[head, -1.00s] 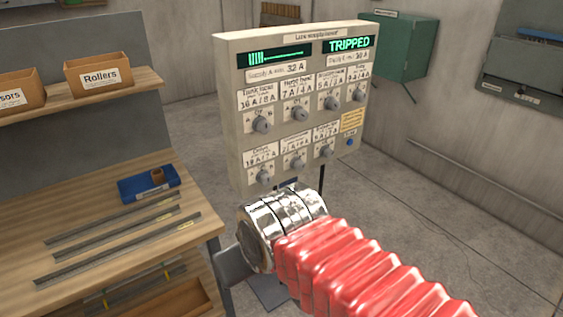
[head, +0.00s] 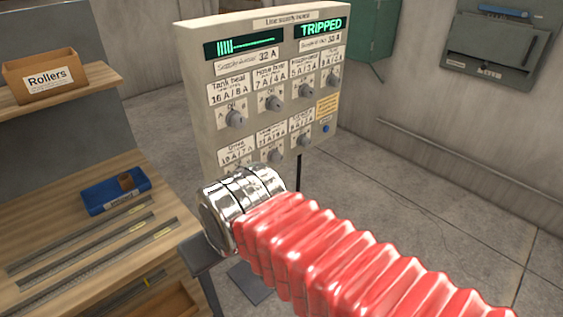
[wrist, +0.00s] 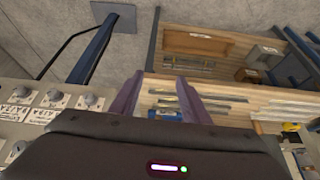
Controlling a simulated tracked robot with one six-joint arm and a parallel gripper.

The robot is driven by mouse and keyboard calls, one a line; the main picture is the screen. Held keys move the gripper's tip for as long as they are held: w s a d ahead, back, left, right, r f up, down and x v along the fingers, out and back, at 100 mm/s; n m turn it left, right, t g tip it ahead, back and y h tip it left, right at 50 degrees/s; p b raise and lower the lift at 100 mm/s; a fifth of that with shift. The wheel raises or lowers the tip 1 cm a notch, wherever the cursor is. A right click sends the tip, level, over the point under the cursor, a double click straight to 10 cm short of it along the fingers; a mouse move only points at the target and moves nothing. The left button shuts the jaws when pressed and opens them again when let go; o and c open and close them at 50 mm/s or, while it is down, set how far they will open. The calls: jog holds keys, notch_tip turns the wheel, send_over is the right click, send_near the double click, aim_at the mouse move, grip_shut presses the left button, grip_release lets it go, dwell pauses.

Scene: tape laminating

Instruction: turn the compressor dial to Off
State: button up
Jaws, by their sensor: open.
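The supply panel (head: 225,30) stands upright on a post, its screen reading TRIPPED (head: 321,28). Its upper row has several grey dials, including a left one (head: 236,119), a second (head: 274,103), a third (head: 306,91) and a right one (head: 333,80). The lower row shows a middle dial (head: 275,156) and a right dial (head: 304,140); my arm covers its left end. The labels are too blurred to tell surely which is the compressor dial. In the wrist view, my gripper (wrist: 158,104) is open and empty, with panel dials (wrist: 90,100) to its left. My gripper is hidden in the head view.
A wooden workbench (head: 50,215) with metal strips and a blue tray (head: 115,192) stands left of the panel. A Rollers box (head: 45,78) sits on the shelf above. A blue button (head: 326,128) is low on the panel's right. The floor right of the panel is open.

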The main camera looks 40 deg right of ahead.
jog(key=shift+o, duration=0.5)
jog(key=shift+f+m, duration=0.3)
jog(key=w+d+f+m+g+y, duration=0.1)
jog(key=w+f+m+g+y, duration=0.1)
jog(key=w+f+m+y, duration=0.8)
jog(key=w+d+r+m+t, duration=0.2)
jog(key=d+m+t, duration=0.2)
jog(key=d+m, duration=0.25)
jog(key=w+d+r+m+t, duration=0.1)
jog(key=w+d+m+t, duration=0.15)
jog(key=d+m, duration=0.4)
jog(key=s+d+f+m+t+h, duration=0.2)
jog(key=d+m+t+h, duration=0.2)
jog(key=d, duration=0.7)
jog(key=s+d+f+m+t+h, duration=0.2)
jog(key=d+m+t+h, duration=0.2)
jog(key=d+m, duration=0.4)
jog(key=d+h, duration=0.1)
jog(key=d, duration=0.3)
jog(key=shift+d+h, duration=0.25)
jog(key=shift+h, duration=0.05)
